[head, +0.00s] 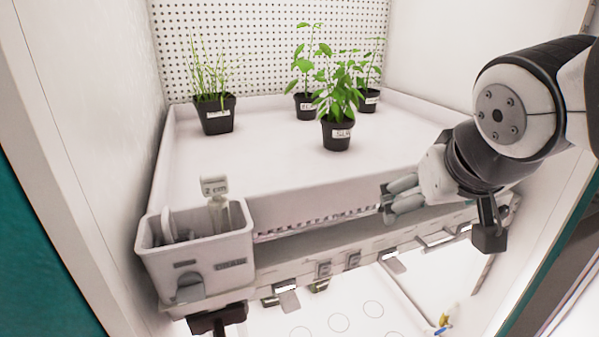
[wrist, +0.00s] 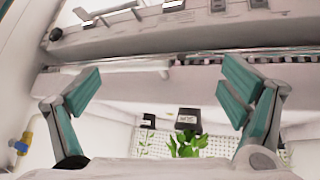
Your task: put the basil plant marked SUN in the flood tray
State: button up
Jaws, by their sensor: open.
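Three leafy green plants in black pots stand on the white upper tray (head: 250,160): one in front (head: 337,135), one behind left (head: 305,106), one behind right (head: 369,101). Each has a white label too small to read, so I cannot tell which is marked SUN. My gripper (head: 388,202) is in front of the upper tray's front wall, at the right, below the pots and apart from them. The wrist view shows its two fingers (wrist: 160,72) spread and empty, with pots (wrist: 187,120) upside down beyond. I cannot tell for sure which surface is the flood tray.
A grassy plant in a black pot (head: 214,118) stands at the tray's left. A white caddy (head: 197,255) holding tools hangs at the front left. A rail with clips (head: 325,268) runs below the tray.

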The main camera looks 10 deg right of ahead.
jog(key=s+a+f+n+g+y, duration=0.1)
jog(key=s+a+f, duration=0.3)
jog(key=s, duration=0.5)
jog(key=shift+s+a+g+y, duration=0.35)
jog(key=shift+a+g+y, duration=0.45)
